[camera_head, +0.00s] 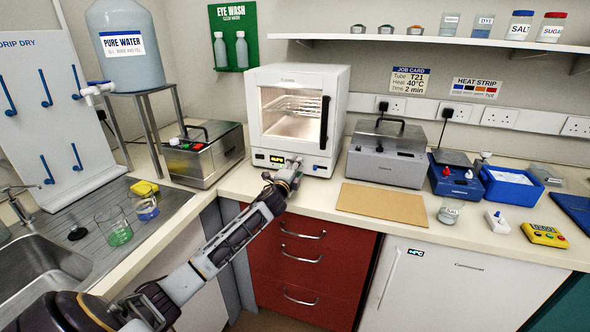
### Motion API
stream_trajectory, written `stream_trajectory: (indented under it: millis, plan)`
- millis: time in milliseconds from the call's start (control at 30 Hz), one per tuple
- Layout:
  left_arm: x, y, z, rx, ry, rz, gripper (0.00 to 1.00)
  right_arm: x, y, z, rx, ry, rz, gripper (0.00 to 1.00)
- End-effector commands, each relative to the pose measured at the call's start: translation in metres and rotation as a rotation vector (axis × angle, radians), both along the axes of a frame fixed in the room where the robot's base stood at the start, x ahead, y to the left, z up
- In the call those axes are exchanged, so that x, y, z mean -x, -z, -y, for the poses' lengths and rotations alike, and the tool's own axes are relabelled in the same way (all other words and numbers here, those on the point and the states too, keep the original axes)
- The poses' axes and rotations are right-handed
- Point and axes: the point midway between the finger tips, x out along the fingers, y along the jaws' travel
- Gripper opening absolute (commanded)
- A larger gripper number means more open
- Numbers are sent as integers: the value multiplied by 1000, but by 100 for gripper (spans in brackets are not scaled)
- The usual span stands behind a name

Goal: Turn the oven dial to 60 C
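The white oven (255,110) stands at the back of the bench, its door shut and its lit window showing a wire shelf inside. Its lower front strip carries a small lit orange display (277,159), too small to read surely. My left arm reaches in from the lower left, and its gripper (293,166) is at the lower front of the oven, just right of the display. The gripper covers that part of the panel, so the dial cannot be made out. Whether its fingers are open or shut, or touch anything, is too small to tell. My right gripper is out of view.
A metal box with a handle (207,155) stands left of the oven, and a grey lidded bath (388,158) stands right of it. A brown board (382,204) lies on the counter to the right. Red drawers (300,262) are below the oven.

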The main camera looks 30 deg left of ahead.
Motion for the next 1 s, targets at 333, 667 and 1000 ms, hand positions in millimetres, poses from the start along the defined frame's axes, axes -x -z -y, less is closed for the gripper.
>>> stream_trajectory:
  millis: [333, 667, 1000]
  plan:
    - [-1, 0, 0, 0, 0, 0, 47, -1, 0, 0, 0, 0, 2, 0]
    - [-1, 0, 0, 0, 0, 0, 4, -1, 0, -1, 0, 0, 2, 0]
    - [-1, 0, 0, -27, 0, -8, 1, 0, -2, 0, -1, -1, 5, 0]
